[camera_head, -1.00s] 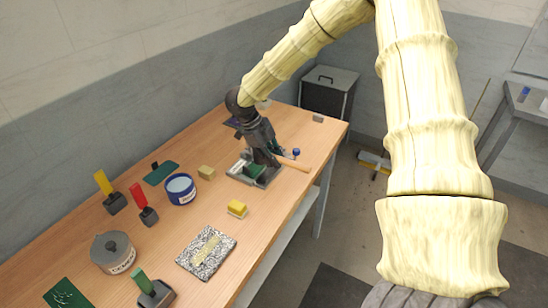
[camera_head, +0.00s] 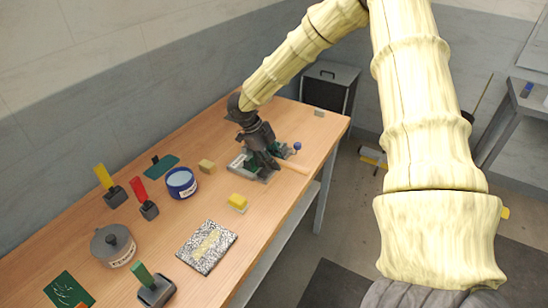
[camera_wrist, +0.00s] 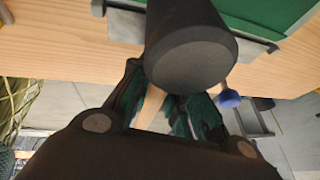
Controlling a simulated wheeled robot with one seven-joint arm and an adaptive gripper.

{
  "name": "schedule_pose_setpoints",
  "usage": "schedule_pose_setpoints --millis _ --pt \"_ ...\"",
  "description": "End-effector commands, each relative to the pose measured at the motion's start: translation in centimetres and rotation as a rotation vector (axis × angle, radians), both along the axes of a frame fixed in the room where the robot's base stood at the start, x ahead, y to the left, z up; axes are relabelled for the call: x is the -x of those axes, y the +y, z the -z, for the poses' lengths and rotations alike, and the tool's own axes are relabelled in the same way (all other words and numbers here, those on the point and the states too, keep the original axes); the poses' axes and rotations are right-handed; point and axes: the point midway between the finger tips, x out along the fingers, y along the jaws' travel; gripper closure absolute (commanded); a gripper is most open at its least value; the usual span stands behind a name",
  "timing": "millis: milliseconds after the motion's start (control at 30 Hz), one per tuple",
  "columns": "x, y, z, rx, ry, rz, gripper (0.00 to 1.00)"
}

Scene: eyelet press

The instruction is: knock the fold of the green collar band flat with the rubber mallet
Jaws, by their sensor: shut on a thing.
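My gripper (camera_wrist: 170,112) is shut on the pale wooden handle of the rubber mallet (camera_wrist: 190,52). Its thick black head fills the upper middle of the wrist view. In the head view my gripper (camera_head: 266,158) is low over a grey fixture (camera_head: 238,162) on the bench, and the handle (camera_head: 292,166) sticks out to the right. A flat green piece (camera_wrist: 265,14), probably the green collar band, lies in a grey frame at the top of the wrist view. The mallet head overlaps its edge there; I cannot tell whether they touch. The fold is not clear.
A blue-rimmed tin (camera_head: 181,183), a yellow block (camera_head: 238,201), a tan block (camera_head: 207,166) and a speckled plate (camera_head: 207,246) stand left and in front of the fixture. A blue knob (camera_head: 297,146) stands just right of my gripper.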

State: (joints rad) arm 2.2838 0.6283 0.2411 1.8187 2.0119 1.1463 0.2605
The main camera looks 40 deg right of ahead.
Motion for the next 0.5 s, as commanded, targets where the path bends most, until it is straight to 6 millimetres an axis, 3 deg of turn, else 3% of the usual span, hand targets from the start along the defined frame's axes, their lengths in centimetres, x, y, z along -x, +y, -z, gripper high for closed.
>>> schedule_pose_setpoints --millis 500 --pt "0.0 0.0 -4.2 0.000 -0.001 0.000 1.00"
